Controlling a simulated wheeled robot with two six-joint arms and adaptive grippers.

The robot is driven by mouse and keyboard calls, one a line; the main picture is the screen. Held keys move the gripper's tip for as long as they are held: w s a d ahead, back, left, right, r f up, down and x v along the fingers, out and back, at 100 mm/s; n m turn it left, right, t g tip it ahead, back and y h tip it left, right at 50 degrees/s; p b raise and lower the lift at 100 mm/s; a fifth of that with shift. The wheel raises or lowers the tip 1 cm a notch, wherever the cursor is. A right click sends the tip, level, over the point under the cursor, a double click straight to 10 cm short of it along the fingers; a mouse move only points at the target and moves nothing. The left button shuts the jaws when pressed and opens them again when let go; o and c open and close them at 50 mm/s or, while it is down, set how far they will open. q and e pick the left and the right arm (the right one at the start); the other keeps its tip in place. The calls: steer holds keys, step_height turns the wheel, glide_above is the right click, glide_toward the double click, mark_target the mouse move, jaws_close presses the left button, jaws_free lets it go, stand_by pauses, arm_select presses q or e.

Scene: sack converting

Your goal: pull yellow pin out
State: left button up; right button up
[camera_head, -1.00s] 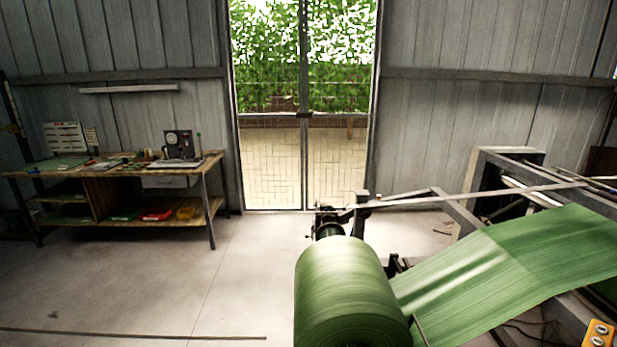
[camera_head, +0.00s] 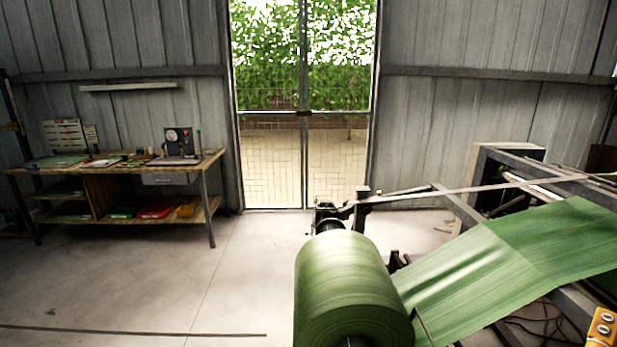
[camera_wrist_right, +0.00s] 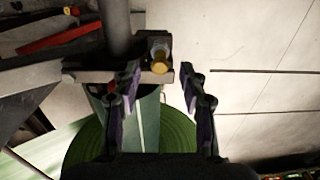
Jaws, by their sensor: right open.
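A yellow pin (camera_wrist_right: 159,59) with a clear or pale upper part shows in the right wrist view, at the end of a grey metal bracket (camera_wrist_right: 95,75) beside a thick grey post. My right gripper (camera_wrist_right: 162,76) is open, with one finger on each side of the pin's column in the picture. I cannot tell whether the fingers reach as far as the pin; no contact shows. The pin cannot be made out in the head view. My left gripper is in neither view.
A large green roll (camera_head: 345,290) feeds a green sheet (camera_head: 500,265) up to the machine frame at right. A yellow button box (camera_head: 602,327) sits at the lower right corner. A workbench (camera_head: 130,170) stands at the far left.

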step_height(320, 180, down, 3)
steer(key=shift+f+b, duration=0.1)
steer(key=shift+b, duration=0.55)
steer(key=shift+a+f+b, duration=0.1)
steer(key=shift+f+b, duration=0.25)
steer(key=shift+f, duration=0.15)
arm_select(q)
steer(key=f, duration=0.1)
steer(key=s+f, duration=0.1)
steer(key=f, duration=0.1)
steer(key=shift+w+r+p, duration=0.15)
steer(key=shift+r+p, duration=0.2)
steer(key=shift+p, duration=0.1)
arm_select(e)
jaws_close()
steer(key=shift+r, duration=0.1)
arm_select(q)
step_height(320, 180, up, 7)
steer(key=p, duration=0.6)
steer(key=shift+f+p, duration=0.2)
steer(key=shift+p, duration=0.1)
arm_select(e)
steer(key=shift+r, duration=2.95)
steer(key=shift+r, duration=0.1)
